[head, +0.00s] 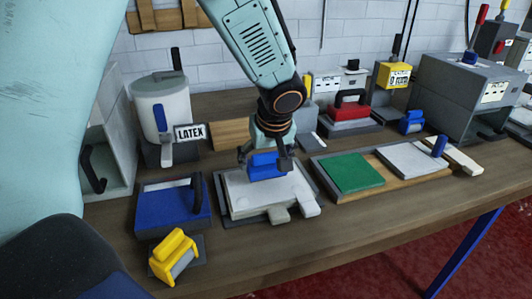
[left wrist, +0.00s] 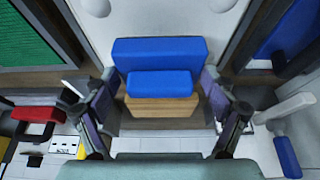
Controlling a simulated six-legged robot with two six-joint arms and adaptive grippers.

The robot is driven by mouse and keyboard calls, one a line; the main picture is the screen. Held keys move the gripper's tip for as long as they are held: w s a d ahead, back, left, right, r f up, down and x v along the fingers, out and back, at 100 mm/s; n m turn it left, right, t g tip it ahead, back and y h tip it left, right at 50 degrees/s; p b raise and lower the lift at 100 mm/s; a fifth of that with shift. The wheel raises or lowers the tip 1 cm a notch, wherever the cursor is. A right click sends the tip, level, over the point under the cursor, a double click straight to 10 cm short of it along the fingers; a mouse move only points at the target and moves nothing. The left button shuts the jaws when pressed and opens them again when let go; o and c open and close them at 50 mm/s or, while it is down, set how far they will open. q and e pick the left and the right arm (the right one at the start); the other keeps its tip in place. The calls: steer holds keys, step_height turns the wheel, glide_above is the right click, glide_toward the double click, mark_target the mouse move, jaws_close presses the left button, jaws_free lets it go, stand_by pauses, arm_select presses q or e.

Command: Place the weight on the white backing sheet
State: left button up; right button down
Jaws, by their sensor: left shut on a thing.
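The weight (head: 267,166) is a blue block with a blue grip. My left gripper (head: 268,158) is shut on it, above the far middle part of the white backing sheet (head: 245,197). In the left wrist view, the weight (left wrist: 160,50) sits between the two fingers (left wrist: 160,84). The sheet (left wrist: 140,18) lies flat beyond it on a dark tray, with pale tabs at its front edge. I cannot tell whether the weight touches the sheet. My right gripper is not in view.
A dark tray with a blue pad (head: 170,208) stands left, and a yellow roller-like tool (head: 174,256) in front. A board with a green panel (head: 348,172) lies right. The LATEX pot (head: 163,105), a wooden block (head: 231,134) and a red-topped block (head: 349,112) stand behind.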

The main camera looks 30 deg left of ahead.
mark_target(267, 166)
arm_select(q)
steer(key=shift+s+a+f, duration=0.1)
steer(key=shift+s+f, duration=0.05)
steer(key=shift+f, duration=0.35)
steer(key=shift+s+f, duration=0.15)
steer(key=shift+f, duration=0.35)
steer(key=shift+w+f+b, duration=0.3)
steer(key=shift+w+f, duration=0.35)
steer(key=shift+s+r, duration=0.2)
steer(key=shift+s, duration=0.3)
steer(key=shift+f, duration=0.15)
steer(key=o, duration=1.4)
steer(key=shift+w+f, duration=0.15)
steer(key=shift+o, duration=1.4)
steer(key=shift+w, duration=0.1)
steer(key=shift+s, duration=0.3)
steer(key=shift+w+r, duration=0.15)
steer(key=shift+r, duration=0.05)
steer(key=p+v, duration=0.3)
steer(key=v, duration=0.9)
